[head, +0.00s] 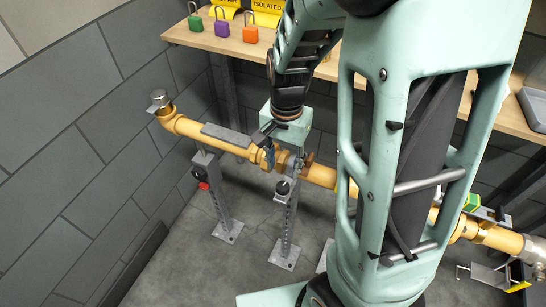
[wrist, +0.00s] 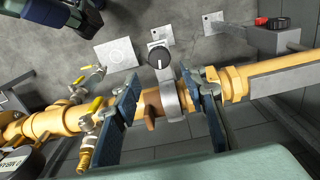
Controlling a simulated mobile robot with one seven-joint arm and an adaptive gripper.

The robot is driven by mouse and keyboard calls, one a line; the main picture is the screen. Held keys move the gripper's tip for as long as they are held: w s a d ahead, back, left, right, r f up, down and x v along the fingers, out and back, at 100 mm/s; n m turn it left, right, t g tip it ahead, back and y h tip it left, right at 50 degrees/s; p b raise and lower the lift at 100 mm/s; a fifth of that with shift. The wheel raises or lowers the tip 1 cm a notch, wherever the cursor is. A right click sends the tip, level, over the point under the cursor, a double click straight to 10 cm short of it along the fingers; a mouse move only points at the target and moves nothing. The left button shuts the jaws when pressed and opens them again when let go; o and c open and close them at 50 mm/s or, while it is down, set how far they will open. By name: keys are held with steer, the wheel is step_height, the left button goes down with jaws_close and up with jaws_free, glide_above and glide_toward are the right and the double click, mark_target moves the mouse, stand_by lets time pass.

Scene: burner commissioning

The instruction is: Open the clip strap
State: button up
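The clip strap (wrist: 171,92) is a grey band curved over the yellow pipe (wrist: 284,75), at the top of a support post, in the middle of the wrist view. A brown lug (wrist: 151,108) sits beside it. A black knob with a white pointer (wrist: 160,58) is on the post just beyond. My gripper (wrist: 160,80) is open, its two blue fingers straddling the strap along the pipe with gaps at both sides. In the head view my gripper (head: 283,158) is over the pipe above the middle post (head: 288,225); the strap is mostly hidden there.
Another post (head: 218,205) with a red knob stands to the left. Brass valves with yellow handles (wrist: 92,108) branch off the pipe left of my gripper. A wooden bench (head: 232,45) with coloured padlocks runs behind. Grey floor is open in front of the posts.

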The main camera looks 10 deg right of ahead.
mark_target(283, 186)
step_height(283, 186, down, 10)
steer(key=shift+r+b, duration=0.25)
steer(key=shift+b, duration=0.5)
jaws_close()
